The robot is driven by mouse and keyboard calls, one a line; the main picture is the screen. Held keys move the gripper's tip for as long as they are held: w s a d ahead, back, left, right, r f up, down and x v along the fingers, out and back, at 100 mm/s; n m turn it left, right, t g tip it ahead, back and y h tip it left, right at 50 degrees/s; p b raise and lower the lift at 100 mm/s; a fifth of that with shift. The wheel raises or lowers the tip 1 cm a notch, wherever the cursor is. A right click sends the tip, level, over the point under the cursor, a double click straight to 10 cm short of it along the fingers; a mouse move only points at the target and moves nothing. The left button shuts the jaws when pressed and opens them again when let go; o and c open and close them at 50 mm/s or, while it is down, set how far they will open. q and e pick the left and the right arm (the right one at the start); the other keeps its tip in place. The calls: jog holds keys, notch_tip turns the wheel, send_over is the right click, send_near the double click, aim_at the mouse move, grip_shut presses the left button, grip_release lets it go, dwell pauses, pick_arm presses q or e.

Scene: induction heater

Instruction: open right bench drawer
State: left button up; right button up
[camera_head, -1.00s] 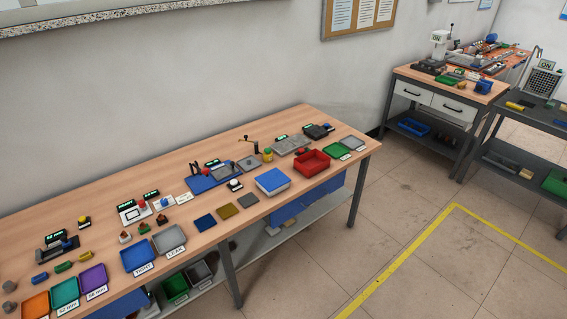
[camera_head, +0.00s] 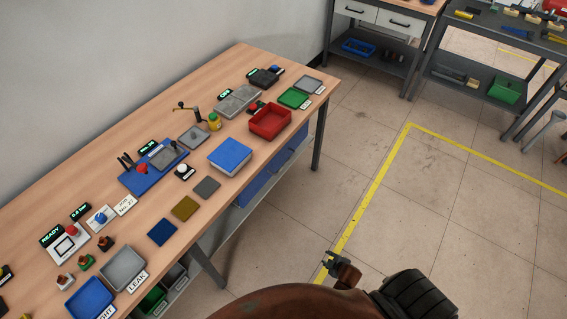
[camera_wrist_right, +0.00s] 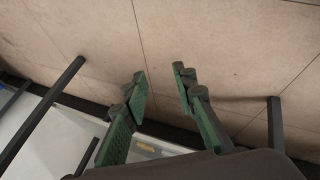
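Under the right part of the long wooden bench (camera_head: 75,205) is a blue drawer front (camera_head: 262,184), closed against the bench, with dark handles partly visible. My right gripper (camera_head: 329,265) is low in front of the bench, apart from the drawer, over the floor. In the right wrist view its two green-padded fingers (camera_wrist_right: 160,76) are spread with nothing between them. The drawer cannot be made out clearly in the wrist view. My left gripper is not in view.
A red bin (camera_head: 270,121) and a blue box (camera_head: 230,154) stand on the bench above the drawer. A grey bench leg (camera_head: 318,140) is at the right end. The floor (camera_head: 440,200) in front is clear. Another bench has white drawers (camera_head: 392,20).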

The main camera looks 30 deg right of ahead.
jog(key=w+d+r+n+t+b, duration=0.1)
jog(key=w+r+n+t, duration=0.1)
jog(key=w+r, duration=0.55)
jog(key=w+d+r+n+t+b, duration=0.15)
jog(key=w+r, duration=0.35)
jog(key=w, duration=0.5)
jog(key=n+t+y+b, duration=0.1)
jog(key=n+t+b, duration=0.1)
jog(key=n+t, duration=0.5)
send_near(286, 162)
jog(key=w+g, duration=0.1)
jog(key=w, duration=0.2)
jog(key=shift+n, duration=0.35)
jog(key=w+b, duration=0.1)
jog(key=w, duration=0.2)
jog(key=w+f, duration=0.1)
jog(key=w, duration=0.3)
jog(key=shift+w+d+f+b, duration=0.1)
jog(key=shift+d+f+b, duration=0.1)
jog(key=shift+b, duration=0.15)
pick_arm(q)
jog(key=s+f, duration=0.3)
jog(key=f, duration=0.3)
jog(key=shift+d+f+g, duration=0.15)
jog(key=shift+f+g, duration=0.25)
pick_arm(e)
jog(key=shift+c, duration=0.5)
grip_shut()
